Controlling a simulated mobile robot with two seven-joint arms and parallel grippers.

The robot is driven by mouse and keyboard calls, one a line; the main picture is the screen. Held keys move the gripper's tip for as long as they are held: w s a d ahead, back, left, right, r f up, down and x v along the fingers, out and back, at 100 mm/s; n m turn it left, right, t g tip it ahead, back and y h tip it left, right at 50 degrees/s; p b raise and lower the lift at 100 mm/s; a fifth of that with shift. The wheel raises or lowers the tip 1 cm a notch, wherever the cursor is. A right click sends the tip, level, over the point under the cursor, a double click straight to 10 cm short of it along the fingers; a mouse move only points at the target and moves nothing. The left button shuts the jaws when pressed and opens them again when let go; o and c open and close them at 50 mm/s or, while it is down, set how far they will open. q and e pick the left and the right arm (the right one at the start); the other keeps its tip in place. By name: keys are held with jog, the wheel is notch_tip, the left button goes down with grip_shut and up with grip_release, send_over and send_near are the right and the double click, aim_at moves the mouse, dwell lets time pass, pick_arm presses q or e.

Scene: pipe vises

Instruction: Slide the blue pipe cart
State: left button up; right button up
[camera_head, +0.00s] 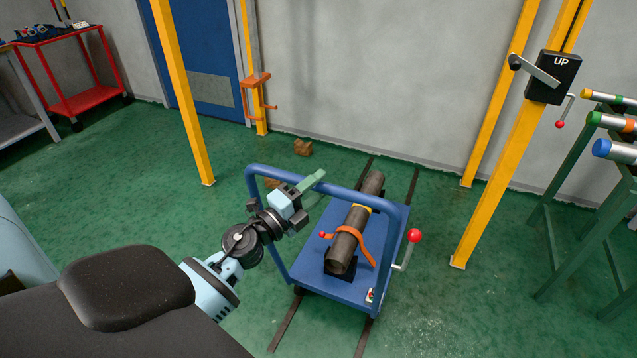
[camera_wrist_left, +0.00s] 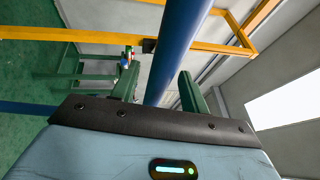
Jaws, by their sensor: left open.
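The blue pipe cart (camera_head: 312,270) stands on dark floor rails, with a blue tubular handle frame (camera_head: 387,207). A dark pipe (camera_head: 348,235) lies on it under an orange strap (camera_head: 364,246). My left gripper (camera_head: 314,190) is open at the top bar of the handle, toward its left half. In the left wrist view, the blue bar (camera_wrist_left: 180,45) runs between the two green fingers (camera_wrist_left: 158,90), with a gap visible on either side. I cannot tell whether either finger touches it. My right gripper is not in view.
A red-knobbed lever (camera_head: 414,236) sticks up at the cart's right side. Yellow posts (camera_head: 484,160) stand around, one with a black UP crank box (camera_head: 552,78). A green rack (camera_head: 590,190) holds pipes at right. A red trolley (camera_head: 75,70) is back left. Brown lumps (camera_head: 303,147) lie behind the cart.

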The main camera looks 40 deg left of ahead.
pick_arm(q)
jog(key=shift+w+d, duration=0.1)
jog(key=shift+w, duration=0.5)
grip_shut()
